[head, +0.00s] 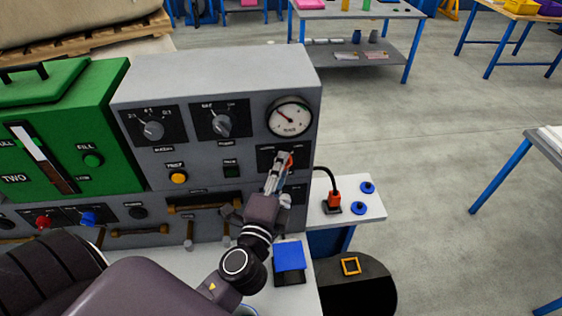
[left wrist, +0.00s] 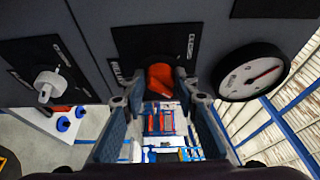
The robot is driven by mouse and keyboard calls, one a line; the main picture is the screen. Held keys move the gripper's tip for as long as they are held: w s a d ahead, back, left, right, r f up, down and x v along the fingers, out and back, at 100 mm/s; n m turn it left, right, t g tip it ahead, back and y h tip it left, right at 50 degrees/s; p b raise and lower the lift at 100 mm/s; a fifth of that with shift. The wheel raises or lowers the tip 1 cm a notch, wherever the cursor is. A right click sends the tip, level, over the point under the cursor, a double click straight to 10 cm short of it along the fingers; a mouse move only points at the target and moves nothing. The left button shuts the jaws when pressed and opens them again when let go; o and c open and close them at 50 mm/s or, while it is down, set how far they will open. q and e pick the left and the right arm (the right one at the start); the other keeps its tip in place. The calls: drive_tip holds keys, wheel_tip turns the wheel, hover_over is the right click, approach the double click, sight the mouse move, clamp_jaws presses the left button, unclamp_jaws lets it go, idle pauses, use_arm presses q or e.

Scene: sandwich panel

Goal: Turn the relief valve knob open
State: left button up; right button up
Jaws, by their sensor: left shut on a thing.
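The relief valve knob is a red-orange knob (head: 290,160) on a black plate at the right end of the grey panel, below the round gauge. In the left wrist view the knob (left wrist: 160,77) shows at the top middle, between the two fingertips. My left gripper (head: 282,164) reaches up to the panel and is shut on the knob; its fingers (left wrist: 160,95) lie on either side of it. The gripper covers part of the knob and its plate in the head view, and the plate lettering is too small to read. My right gripper is not in view.
The gauge (head: 290,117) sits close above the knob. Two grey selector knobs (head: 221,125) are to its left, beside a green box (head: 60,135). Another light knob (left wrist: 48,85) is near the gripper in the left wrist view. A red plug (head: 333,203) stands right of the panel.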

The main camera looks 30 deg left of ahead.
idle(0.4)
use_arm(q)
drive_tip(key=o, duration=1.2)
drive_tip(key=shift+c, duration=0.2)
drive_tip(key=v, duration=1.2)
